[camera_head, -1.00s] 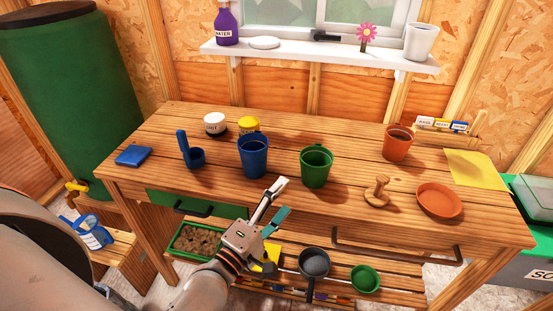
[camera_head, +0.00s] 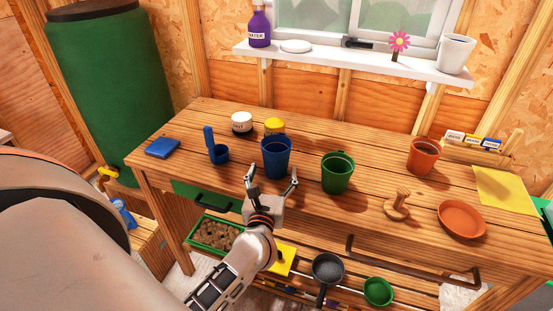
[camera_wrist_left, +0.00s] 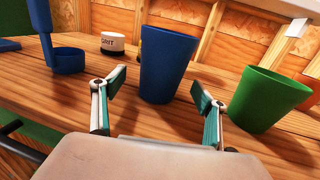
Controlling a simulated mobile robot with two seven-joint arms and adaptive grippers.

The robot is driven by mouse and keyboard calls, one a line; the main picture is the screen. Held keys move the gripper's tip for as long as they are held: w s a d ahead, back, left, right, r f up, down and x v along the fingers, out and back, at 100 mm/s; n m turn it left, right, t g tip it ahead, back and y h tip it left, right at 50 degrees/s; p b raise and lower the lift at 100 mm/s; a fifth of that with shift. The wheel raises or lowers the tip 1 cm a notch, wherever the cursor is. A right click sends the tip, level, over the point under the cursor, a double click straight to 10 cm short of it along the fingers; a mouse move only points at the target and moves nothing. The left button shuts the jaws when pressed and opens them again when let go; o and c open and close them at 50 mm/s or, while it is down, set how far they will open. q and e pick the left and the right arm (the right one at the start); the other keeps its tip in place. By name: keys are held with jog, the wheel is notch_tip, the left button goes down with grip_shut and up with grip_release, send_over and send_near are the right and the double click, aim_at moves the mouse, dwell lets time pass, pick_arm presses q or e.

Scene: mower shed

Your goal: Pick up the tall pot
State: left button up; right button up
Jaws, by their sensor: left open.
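The tall blue pot (camera_head: 276,158) stands upright near the front of the wooden bench, and it shows large in the middle of the left wrist view (camera_wrist_left: 165,65). It looks taller than the green pot (camera_head: 337,174) to its right. My left gripper (camera_head: 271,178) is open and empty in front of the blue pot, at the bench's front edge. In the left wrist view its fingers (camera_wrist_left: 155,92) are spread to either side of the blue pot, with the pot beyond them. I see no contact. My right gripper is not in view.
A blue scoop (camera_head: 219,154) with an upright handle stands left of the pot. A white-lidded jar (camera_head: 241,123) and a yellow-lidded jar (camera_head: 274,126) stand behind.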

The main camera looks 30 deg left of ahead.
pick_arm(q)
jog(key=x, duration=0.3)
jog(key=shift+w, duration=0.25)
jog(key=c, duration=1.2)
jog(key=shift+c, duration=0.2)
jog(key=shift+r, duration=0.1)
